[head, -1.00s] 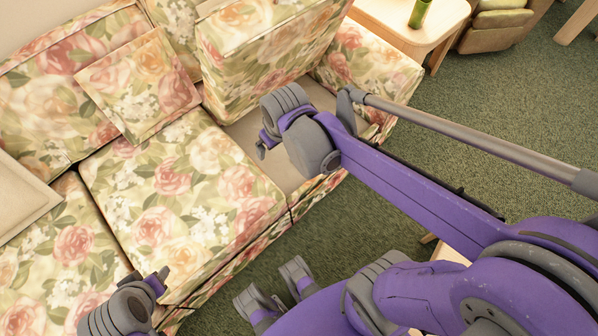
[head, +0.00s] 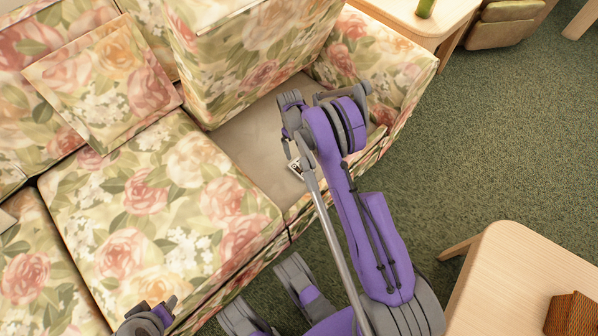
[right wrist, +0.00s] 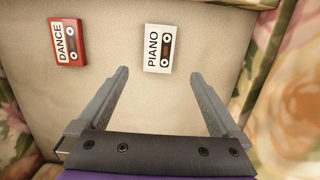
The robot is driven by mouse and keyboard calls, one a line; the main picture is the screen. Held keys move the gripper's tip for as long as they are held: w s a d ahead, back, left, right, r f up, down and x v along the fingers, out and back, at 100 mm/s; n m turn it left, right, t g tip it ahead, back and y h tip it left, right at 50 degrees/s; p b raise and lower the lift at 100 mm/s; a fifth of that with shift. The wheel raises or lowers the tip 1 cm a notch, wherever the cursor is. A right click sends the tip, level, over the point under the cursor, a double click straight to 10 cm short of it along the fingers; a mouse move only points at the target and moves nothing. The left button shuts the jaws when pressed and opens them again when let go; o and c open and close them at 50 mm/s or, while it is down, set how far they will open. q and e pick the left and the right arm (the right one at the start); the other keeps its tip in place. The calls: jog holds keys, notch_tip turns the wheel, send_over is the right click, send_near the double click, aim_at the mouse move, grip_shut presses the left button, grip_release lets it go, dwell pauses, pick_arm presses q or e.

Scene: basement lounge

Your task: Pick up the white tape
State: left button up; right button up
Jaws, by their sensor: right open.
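The white tape (right wrist: 158,48) is a cassette labelled PIANO. It lies on the bare beige seat base of the sofa, just beyond my right gripper's fingertips in the right wrist view. My right gripper (right wrist: 159,75) is open and empty, with its two fingers apart on either side of the tape's line. In the head view my right gripper (head: 287,140) is over the bare seat, partly hidden by its own wrist.
A red tape (right wrist: 67,42) labelled DANCE lies left of the white one. Floral cushions (head: 245,55) and the sofa arm (head: 375,50) border the bare seat. A wooden table (head: 520,275) stands at the lower right. Green carpet is open at the right.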

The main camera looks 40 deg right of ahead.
notch_tip(320, 180, down, 3)
jog(key=b, duration=0.2)
send_over(301, 168)
jog(key=f, duration=0.5)
jog(key=shift+w+d, duration=0.15)
jog(key=shift+w, duration=0.2)
jog(key=f, duration=0.1)
jog(key=f+b, duration=0.1)
jog(key=f, duration=0.3)
jog(key=shift+s+a, duration=0.2)
jog(key=shift+s, duration=0.05)
jog(key=c, duration=1.2)
